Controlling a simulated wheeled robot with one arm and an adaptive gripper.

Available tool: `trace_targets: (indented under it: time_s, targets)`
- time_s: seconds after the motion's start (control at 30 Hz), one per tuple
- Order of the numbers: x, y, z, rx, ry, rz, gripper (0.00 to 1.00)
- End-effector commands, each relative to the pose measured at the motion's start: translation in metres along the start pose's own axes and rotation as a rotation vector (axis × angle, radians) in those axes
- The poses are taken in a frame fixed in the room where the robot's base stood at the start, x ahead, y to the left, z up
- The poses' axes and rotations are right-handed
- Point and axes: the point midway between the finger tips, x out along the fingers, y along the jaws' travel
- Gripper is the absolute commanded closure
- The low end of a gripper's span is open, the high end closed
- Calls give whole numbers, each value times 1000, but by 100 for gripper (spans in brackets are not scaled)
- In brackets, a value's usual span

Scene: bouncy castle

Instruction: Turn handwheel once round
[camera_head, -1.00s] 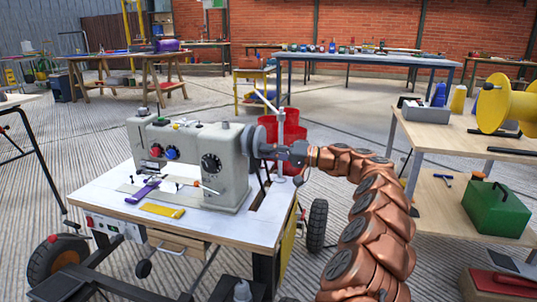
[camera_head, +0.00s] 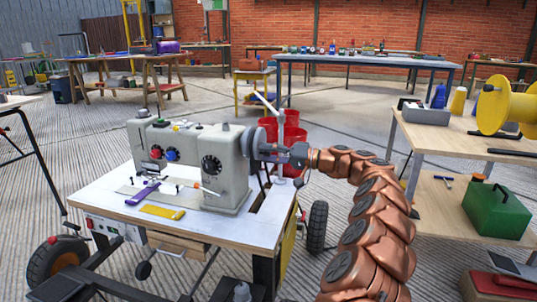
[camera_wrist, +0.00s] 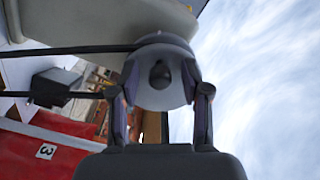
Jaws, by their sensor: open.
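The handwheel (camera_head: 257,143) is a grey disc on the right end of a pale grey sewing machine (camera_head: 212,165). The machine stands on a white-topped wheeled table (camera_head: 110,213). My gripper (camera_head: 270,152) reaches in from the right, level with the handwheel. In the wrist view the round grey handwheel (camera_wrist: 162,72), with a dark centre hub, lies between the two fingers of my gripper (camera_wrist: 161,95). The fingers are open, one at each side of the wheel. I cannot tell whether they touch its rim.
Red buckets (camera_head: 293,135) stand on the floor behind the handwheel. A wooden bench (camera_head: 430,140) with a yellow spool (camera_head: 508,107) and a green box (camera_head: 496,210) stands to the right. A purple tool (camera_head: 143,192) and a yellow piece (camera_head: 162,212) lie on the machine's table.

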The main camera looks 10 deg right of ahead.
Motion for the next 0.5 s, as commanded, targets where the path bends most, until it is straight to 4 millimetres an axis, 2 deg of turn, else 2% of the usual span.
trace_targets:
  time_s: [0.17, 0.5]
  targets:
    - [-14, 0, -1, 0, 2, -1, 53]
    - [-78, 0, 0, 0, 1, 1, 53]
